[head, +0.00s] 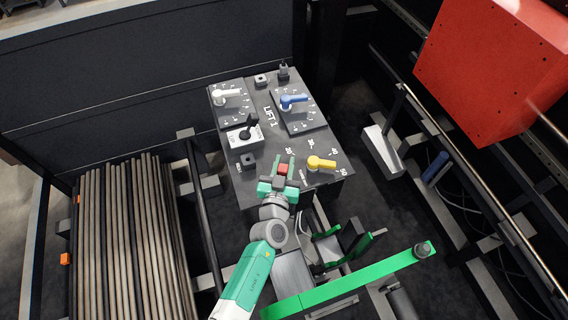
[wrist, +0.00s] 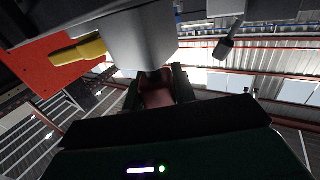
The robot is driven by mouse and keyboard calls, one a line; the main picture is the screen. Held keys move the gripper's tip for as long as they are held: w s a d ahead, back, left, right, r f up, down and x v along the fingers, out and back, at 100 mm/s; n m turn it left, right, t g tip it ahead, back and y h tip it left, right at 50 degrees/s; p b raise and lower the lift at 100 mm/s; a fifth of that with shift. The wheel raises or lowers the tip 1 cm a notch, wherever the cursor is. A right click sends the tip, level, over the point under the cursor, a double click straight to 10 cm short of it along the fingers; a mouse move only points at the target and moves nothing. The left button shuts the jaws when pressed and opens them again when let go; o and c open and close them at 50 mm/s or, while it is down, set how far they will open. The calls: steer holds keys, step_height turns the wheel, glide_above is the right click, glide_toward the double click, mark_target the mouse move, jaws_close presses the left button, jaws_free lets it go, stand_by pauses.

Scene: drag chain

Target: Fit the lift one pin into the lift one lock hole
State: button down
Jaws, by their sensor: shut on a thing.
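The black control panel marked LIFT 1 (head: 265,148) stands in the middle of the head view. My gripper (head: 284,161) is over its lower part, shut on a small red piece (head: 282,169). The red piece also shows dark red between the fingers in the wrist view (wrist: 157,97). I cannot tell whether it is the lift one pin. A small dark block with a hole (head: 248,160) is on the panel left of my gripper. A similar block (head: 260,80) and a dark upright peg (head: 284,71) are at the panel's far edge.
The panel carries a white handle (head: 228,94), a blue handle (head: 292,101), a yellow handle (head: 320,163) close right of my gripper and a black joystick (head: 248,127). A large red box (head: 500,65) is at the upper right.

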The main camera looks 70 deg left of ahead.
steer(key=shift+f+b, duration=0.7)
steer(key=shift+f, duration=0.25)
steer(key=c, duration=1.1)
jaws_free()
steer(key=shift+r, duration=0.1)
steer(key=shift+o, duration=0.2)
steer(key=shift+d, duration=0.1)
steer(key=p+v, duration=0.2)
steer(key=v, duration=0.5)
steer(key=shift+s+d, duration=0.2)
steer(key=shift+d, duration=0.05)
